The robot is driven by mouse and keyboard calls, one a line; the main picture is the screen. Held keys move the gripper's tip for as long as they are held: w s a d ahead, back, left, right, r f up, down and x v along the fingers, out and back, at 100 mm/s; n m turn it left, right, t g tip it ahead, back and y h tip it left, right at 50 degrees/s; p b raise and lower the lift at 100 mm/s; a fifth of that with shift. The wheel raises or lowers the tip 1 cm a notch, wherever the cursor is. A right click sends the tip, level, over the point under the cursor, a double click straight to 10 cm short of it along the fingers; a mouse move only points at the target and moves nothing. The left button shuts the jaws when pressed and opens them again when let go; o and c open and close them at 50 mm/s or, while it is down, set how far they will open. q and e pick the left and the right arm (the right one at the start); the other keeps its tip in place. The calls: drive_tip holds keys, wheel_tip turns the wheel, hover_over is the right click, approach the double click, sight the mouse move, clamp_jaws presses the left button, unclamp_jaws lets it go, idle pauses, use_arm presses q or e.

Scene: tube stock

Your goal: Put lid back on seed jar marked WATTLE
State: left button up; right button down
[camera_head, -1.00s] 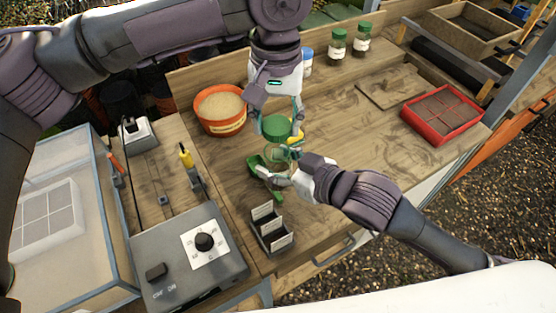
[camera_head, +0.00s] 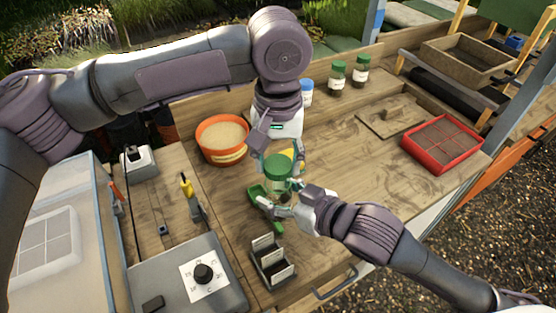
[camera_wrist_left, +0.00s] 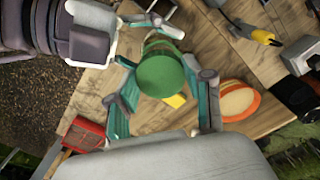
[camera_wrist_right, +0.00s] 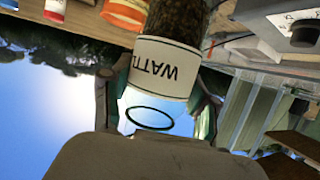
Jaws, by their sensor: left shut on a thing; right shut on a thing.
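The green lid (camera_head: 278,165) is held from above in my left gripper (camera_head: 280,158). In the left wrist view the lid (camera_wrist_left: 160,76) sits between the two fingers. The clear jar (camera_head: 277,186) stands upright below it, with my right gripper (camera_head: 282,203) shut around it from the side. In the right wrist view the jar's white label reads WATTLE (camera_wrist_right: 165,68), upside down in the picture, with dark contents beyond it. A thin dark-green ring shows by the jar's mouth end. The lid is right over the jar; I cannot tell whether they touch.
A green scoop (camera_head: 262,195) lies close left of the jar. An orange bowl (camera_head: 213,151) of pale grains stands behind left, and a packet rack (camera_head: 270,262) in front. Other jars (camera_head: 337,78) stand at the back. The bench to the right is clear up to the red tray (camera_head: 442,166).

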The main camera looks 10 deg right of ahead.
sight(278, 196)
use_arm(q)
drive_tip(key=shift+f, duration=0.85)
drive_tip(key=shift+f, duration=0.6)
